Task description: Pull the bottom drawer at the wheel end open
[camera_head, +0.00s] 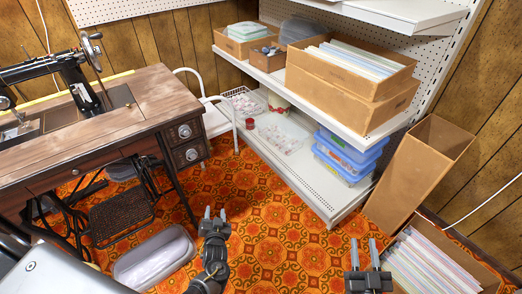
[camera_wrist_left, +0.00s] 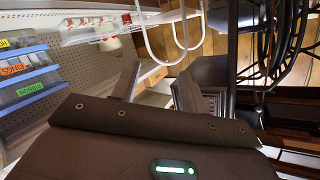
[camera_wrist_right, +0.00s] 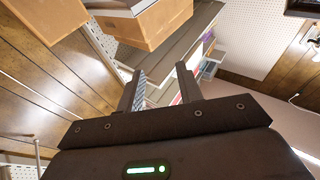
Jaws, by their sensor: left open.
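The wooden sewing table has two stacked drawers at its right end, beside the handwheel (camera_head: 91,45). The bottom drawer (camera_head: 182,157) has a carved dark front and a round light knob (camera_head: 192,154); it looks closed. The top drawer (camera_head: 175,134) above it also looks closed. My left gripper (camera_head: 214,213) is open and empty, over the floor in front of and below the drawers, apart from them. Its fingers show apart in the left wrist view (camera_wrist_left: 158,88). My right gripper (camera_head: 365,253) is open and empty at the lower right, far from the drawers; it also shows in the right wrist view (camera_wrist_right: 160,85).
A white chair (camera_head: 218,122) stands just behind the drawers. A grey bin (camera_head: 153,260) sits on the floor left of my left gripper. White shelving (camera_head: 315,190) with boxes and blue trays (camera_head: 347,158) is at right. Patterned floor (camera_head: 270,220) between is clear.

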